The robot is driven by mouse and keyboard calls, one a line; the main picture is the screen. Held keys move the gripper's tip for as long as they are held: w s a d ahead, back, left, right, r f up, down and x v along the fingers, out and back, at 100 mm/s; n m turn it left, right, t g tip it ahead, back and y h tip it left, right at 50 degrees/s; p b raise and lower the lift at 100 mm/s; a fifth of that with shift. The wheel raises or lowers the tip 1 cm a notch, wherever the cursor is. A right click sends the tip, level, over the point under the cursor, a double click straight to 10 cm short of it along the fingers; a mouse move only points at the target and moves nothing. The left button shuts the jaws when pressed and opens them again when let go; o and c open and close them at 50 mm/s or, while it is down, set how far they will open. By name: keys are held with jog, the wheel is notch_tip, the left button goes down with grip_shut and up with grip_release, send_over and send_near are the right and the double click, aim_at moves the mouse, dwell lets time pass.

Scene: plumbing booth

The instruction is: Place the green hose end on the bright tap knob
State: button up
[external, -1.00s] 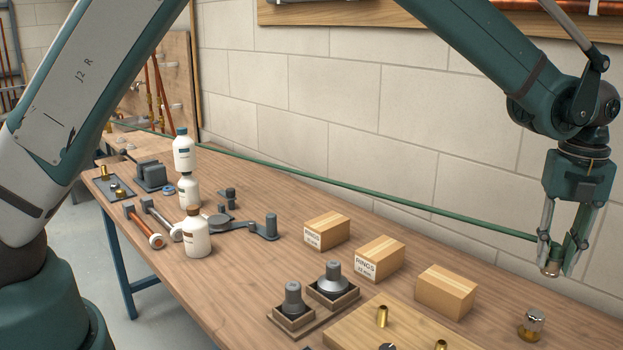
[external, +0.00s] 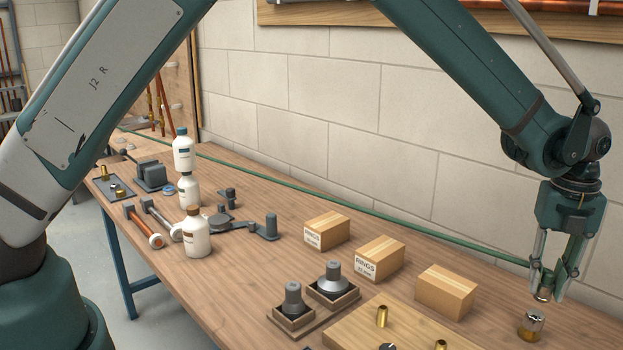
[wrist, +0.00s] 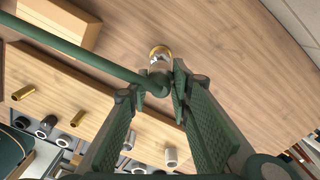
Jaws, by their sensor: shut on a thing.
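The green hose (external: 400,217) runs from the far left along the wall to my gripper. My gripper (external: 548,284) is shut on the hose end (external: 542,292), which has a metal fitting pointing down. The bright tap knob (external: 531,323), a shiny chrome cap on a brass base, stands on the bench just below the hose end and slightly left of it. A gap shows between them in the external view. In the wrist view the hose end (wrist: 158,82) sits between the fingers, and the knob (wrist: 160,54) shows just beyond it, partly hidden.
A wooden board (external: 375,325) with brass fittings (external: 382,316) lies in front. The wall runs close behind; bench around the knob is clear.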

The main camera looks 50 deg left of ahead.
aim_at(545, 286)
jog(key=shift+f, duration=1.9)
jog(key=shift+f, duration=0.2)
jog(key=o, duration=0.9)
jog(key=shift+r, duration=0.1)
jog(key=shift+r, duration=0.1)
notch_tip(545, 286, up, 12)
jog(key=shift+r, duration=0.1)
